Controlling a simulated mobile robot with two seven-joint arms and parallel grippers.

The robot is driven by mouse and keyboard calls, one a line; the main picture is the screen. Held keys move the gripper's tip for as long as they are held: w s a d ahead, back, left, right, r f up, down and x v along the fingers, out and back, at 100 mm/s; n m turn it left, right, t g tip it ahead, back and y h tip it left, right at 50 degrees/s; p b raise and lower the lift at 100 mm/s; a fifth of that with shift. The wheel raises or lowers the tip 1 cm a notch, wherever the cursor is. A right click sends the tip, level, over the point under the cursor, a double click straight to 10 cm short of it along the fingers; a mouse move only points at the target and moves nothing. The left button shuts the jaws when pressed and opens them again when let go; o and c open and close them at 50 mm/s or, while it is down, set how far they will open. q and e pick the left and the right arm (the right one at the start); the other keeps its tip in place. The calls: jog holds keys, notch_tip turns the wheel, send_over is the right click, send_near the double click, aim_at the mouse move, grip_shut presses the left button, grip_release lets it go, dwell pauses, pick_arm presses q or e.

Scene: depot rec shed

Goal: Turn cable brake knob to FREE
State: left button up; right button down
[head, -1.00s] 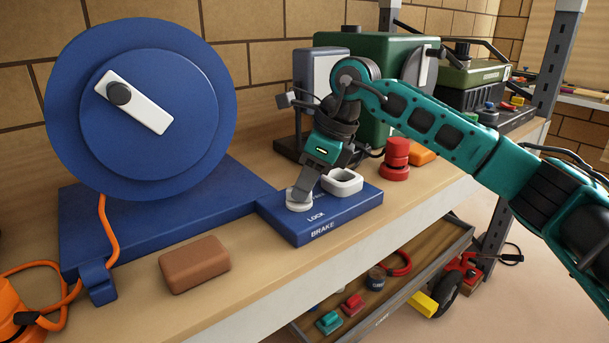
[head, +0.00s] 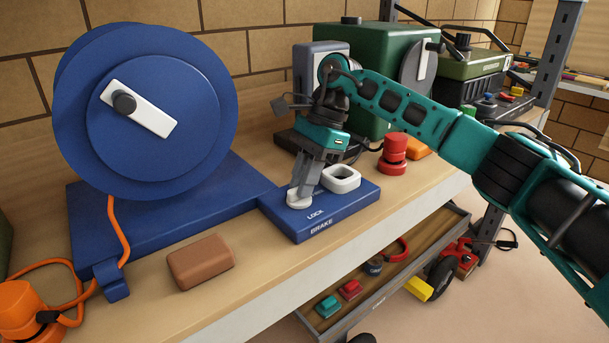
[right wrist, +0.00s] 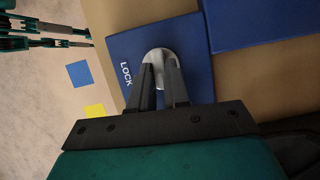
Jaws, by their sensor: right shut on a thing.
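The blue brake box (head: 330,222), marked LOCK and BRAKE, sits on the bench beside the cable reel's base. Its pale round knob (head: 299,199) stands near the LOCK label. My right gripper (head: 303,190) points down at the knob, its fingers shut on it. In the right wrist view the fingers (right wrist: 159,74) meet the knob (right wrist: 158,54), with LOCK printed beside it. The fingers hide part of the knob and any marking under them. A white ring-shaped part (head: 341,179) is on the box just right of the gripper. My left gripper is not seen.
The large blue cable reel (head: 150,110) with a white crank stands at left. A brown block (head: 201,262) lies before it. A red knob-like piece (head: 394,154) and green machine (head: 370,70) are behind right. A drawer (head: 420,240) is open below the bench.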

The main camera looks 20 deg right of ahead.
jog(key=shift+n, duration=0.5)
jog(key=c, duration=1.1)
grip_release()
jog(key=p+v, duration=0.1)
jog(key=v, duration=1.2)
jog(key=shift+w+a+f, duration=0.1)
jog(key=shift+a, duration=0.05)
